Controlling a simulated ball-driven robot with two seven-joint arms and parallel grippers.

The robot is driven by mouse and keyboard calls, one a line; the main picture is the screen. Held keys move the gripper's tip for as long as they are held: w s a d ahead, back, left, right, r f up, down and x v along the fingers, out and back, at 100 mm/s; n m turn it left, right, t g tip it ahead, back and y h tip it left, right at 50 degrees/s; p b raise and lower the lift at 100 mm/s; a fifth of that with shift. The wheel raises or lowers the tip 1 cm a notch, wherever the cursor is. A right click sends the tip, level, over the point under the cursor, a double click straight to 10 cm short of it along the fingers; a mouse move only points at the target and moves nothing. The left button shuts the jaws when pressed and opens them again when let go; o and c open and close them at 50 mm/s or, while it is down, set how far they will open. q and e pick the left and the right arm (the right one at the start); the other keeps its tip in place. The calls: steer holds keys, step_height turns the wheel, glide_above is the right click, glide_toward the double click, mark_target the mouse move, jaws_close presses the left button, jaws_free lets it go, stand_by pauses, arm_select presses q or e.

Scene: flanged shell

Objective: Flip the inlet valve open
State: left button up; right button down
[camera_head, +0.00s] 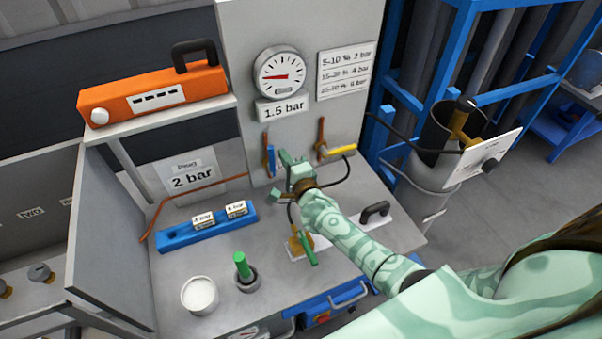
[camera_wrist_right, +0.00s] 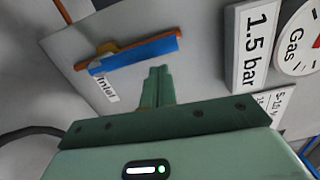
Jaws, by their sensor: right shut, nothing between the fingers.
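The inlet valve has a blue lever (camera_head: 270,160) on the upright panel below the gauge. In the right wrist view the blue lever (camera_wrist_right: 133,57) lies along an orange-brown pipe, beside a label reading "Inlet" (camera_wrist_right: 108,90). My right gripper (camera_head: 285,157) is just right of the lever, near the panel, with its fingers together and empty. In the wrist view the closed fingertips (camera_wrist_right: 156,72) point toward the panel, below and right of the lever, with a small gap that I cannot judge exactly. My left gripper is not in view.
A yellow lever (camera_head: 342,150) sits on a second pipe to the right. The pressure gauge (camera_head: 279,73) and a "1.5 bar" sign (camera_head: 283,108) are above. A blue rack (camera_head: 180,236), a white cup (camera_head: 200,296) and a green-handled item (camera_head: 243,268) stand on the bench.

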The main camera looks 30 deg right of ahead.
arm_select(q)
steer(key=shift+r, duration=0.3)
arm_select(e)
steer(key=shift+a+r, duration=0.15)
steer(key=shift+a, duration=0.2)
steer(key=shift+a, duration=0.1)
